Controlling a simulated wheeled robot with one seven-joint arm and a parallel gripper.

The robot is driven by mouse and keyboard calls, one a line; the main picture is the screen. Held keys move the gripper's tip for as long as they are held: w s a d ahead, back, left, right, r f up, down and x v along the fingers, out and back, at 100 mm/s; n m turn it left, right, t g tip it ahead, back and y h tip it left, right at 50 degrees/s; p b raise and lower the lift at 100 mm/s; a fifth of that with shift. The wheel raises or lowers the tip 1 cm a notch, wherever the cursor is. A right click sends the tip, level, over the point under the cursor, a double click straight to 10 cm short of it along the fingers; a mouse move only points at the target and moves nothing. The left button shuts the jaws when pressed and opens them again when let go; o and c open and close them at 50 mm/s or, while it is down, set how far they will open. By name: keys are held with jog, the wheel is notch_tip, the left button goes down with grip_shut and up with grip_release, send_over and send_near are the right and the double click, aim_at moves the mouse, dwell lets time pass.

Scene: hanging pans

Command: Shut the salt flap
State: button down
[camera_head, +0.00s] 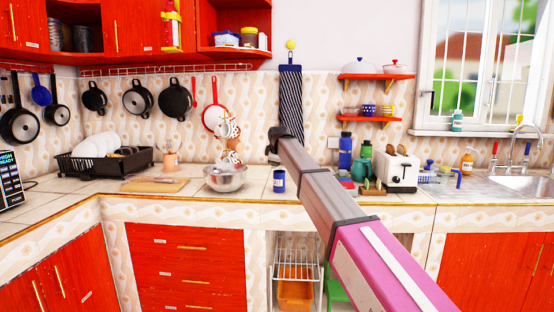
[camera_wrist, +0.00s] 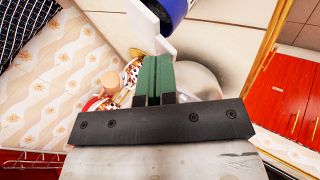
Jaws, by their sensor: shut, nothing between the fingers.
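A blue can with a pale label (camera_head: 279,181) stands on the counter, right of the metal bowl; I take it for the salt. In the wrist view a blue rounded body (camera_wrist: 170,8) is cut by the top edge. A white flat piece (camera_wrist: 158,38), likely its flap, sticks out beside it toward my fingers. I cannot tell if the piece is fully open. My gripper (camera_wrist: 153,62) is shut and empty, its green fingertips close to the white piece; contact is unclear. In the head view my arm hides the fingers above the counter.
The metal bowl with patterned pieces above it (camera_head: 225,178) stands left of the can and shows behind my fingers in the wrist view. A cutting board (camera_head: 155,185) lies to the left.

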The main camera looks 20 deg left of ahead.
jog(key=shift+s+a+f+t, duration=0.1)
jog(key=shift+s+f+t, duration=0.25)
jog(key=shift+f+t, duration=0.3)
jog(key=shift+s+f+t, duration=0.35)
jog(key=shift+f+t, duration=0.1)
jog(key=shift+f, duration=0.3)
jog(key=shift+w, duration=0.15)
